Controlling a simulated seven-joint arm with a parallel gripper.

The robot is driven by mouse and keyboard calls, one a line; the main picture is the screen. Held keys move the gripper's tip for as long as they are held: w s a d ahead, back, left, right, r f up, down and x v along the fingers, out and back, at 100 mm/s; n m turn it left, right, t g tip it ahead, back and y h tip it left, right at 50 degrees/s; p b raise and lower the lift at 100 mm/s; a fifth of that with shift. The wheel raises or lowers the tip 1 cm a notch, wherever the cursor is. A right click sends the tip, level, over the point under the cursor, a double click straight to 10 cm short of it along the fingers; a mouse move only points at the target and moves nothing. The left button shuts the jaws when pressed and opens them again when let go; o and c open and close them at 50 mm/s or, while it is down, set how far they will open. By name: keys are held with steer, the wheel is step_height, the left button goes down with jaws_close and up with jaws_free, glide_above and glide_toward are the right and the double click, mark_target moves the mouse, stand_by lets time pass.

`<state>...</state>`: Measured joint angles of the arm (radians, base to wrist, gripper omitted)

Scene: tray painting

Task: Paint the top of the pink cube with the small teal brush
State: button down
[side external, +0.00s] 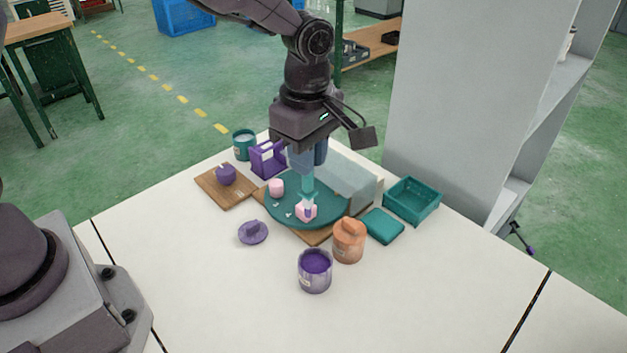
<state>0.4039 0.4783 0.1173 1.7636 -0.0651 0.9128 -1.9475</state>
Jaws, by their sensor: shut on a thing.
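My gripper (307,166) points down over the round teal tray (341,209). It is shut on the small teal brush (308,184), which hangs upright with its lower end just above or touching the pink cube (301,213). I cannot tell if they touch. The pink cube sits near the front edge of the tray. A purple patch shows at the cube, but whether it is paint on the cube or the brush tip is unclear. An open pot of purple paint (315,262) stands in front of the tray.
A pink round piece (276,187) is on the tray. Around it are an orange lidded pot (348,240), a purple lid (253,232), a teal lid (383,226), a teal bin (412,201), a purple holder (267,159), a teal pot (244,145) and a wooden board (208,182). The front table is clear.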

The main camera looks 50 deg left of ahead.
steer(key=w+a+f+m, duration=0.1)
steer(key=w+a+f, duration=0.2)
steer(key=w+a, duration=0.1)
steer(key=shift+w+a+f, duration=0.2)
steer(key=shift+a, duration=0.6)
steer(key=shift+f, duration=0.6)
stand_by(1.0)
steer(key=shift+s, duration=0.4)
steer(key=shift+w, duration=0.1)
